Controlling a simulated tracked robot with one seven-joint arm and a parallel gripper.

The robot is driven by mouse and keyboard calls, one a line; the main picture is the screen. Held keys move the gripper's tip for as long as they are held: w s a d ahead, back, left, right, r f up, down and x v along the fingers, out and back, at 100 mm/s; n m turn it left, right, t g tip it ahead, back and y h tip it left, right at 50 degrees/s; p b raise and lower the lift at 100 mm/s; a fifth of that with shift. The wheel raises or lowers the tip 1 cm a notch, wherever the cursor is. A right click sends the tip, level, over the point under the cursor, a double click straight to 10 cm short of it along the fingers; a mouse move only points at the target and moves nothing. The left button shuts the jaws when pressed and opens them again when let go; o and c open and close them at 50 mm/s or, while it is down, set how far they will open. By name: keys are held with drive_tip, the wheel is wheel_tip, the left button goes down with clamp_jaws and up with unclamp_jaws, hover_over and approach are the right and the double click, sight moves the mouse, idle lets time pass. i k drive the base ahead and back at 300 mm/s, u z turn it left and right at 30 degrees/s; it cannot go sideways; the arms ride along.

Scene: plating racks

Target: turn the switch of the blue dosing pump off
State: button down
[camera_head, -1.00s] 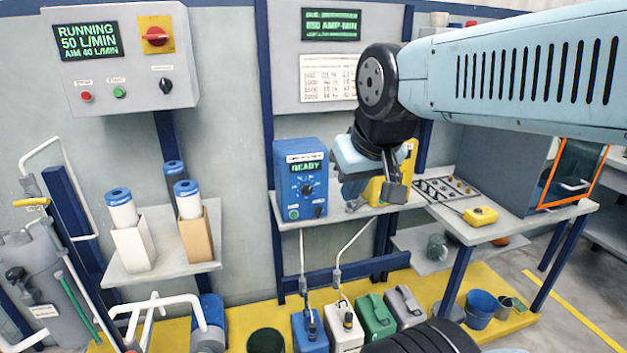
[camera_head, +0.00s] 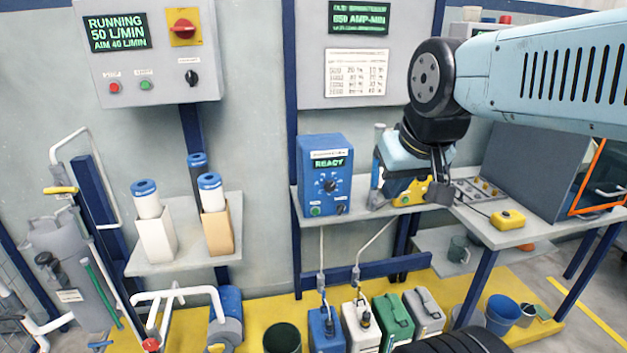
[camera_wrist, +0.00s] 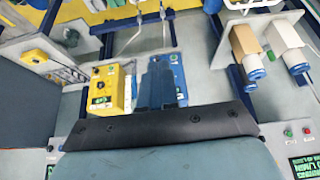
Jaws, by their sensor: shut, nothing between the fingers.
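The blue dosing pump (camera_head: 323,178) stands on the shelf near the middle of the head view. Its green display reads READY, with a dial (camera_head: 331,186) below. A green button (camera_head: 315,211) and a small dark switch (camera_head: 341,209) sit at its lower edge; the switch's setting is too small to tell. My gripper (camera_head: 440,190) is shut and empty, to the right of the pump and apart from it, in front of a yellow unit. In the wrist view my closed fingers (camera_wrist: 159,82) cover part of the blue pump (camera_wrist: 180,72).
The yellow unit (camera_head: 405,190) stands right of the pump, partly behind my arm. A yellow pendant (camera_head: 507,219) lies on the right bench. Coloured canisters (camera_head: 394,319) stand on the floor below. A control panel (camera_head: 145,50) hangs at upper left above filter cartridges (camera_head: 146,200).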

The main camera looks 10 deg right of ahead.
sight(340, 208)
drive_tip(key=z, duration=1.45)
drive_tip(key=k, duration=1.5)
drive_tip(key=u, duration=0.9)
drive_tip(key=i, duration=1)
drive_tip(key=z, duration=0.05)
